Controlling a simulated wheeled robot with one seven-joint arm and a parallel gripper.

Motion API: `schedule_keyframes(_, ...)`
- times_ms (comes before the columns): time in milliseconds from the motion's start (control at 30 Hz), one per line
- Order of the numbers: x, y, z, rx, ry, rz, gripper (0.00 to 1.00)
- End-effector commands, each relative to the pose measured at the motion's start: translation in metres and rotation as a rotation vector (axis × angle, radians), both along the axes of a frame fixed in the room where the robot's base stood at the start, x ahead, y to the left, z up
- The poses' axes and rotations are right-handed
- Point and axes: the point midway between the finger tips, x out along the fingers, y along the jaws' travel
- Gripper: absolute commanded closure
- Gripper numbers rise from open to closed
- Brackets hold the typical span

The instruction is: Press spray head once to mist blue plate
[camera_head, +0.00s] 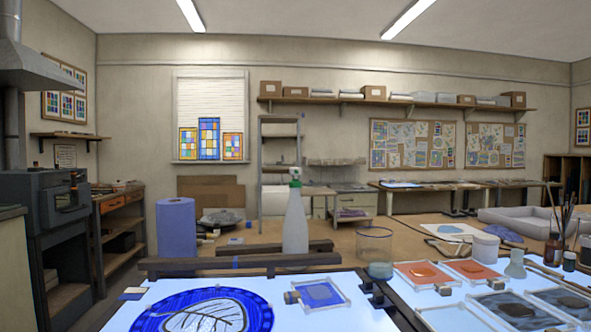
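A white spray bottle (295,225) stands upright near the middle of the view, behind the dark rail at the back of the lit work surface. Its green spray head (295,174) is on top; the nozzle and trigger are too small to make out well. The blue plate (258,312), round with a pale leaf drawn in dark lines, lies flat at the front left of the bottle, partly cut off by the lower edge. My gripper is not in view.
A blue paper roll (176,229) stands left of the bottle. A dark rail (240,263) crosses between bottle and plate. A clear glass (374,246), small framed colour trays (419,274) and a brush jar (553,250) stand to the right. The air above the plate looks clear.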

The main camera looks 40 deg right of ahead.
Motion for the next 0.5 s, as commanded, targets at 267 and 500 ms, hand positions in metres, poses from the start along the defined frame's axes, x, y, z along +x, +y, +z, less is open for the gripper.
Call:
schedule_keyframes(267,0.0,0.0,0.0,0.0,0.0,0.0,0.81)
schedule_keyframes(500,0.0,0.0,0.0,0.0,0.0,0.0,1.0)
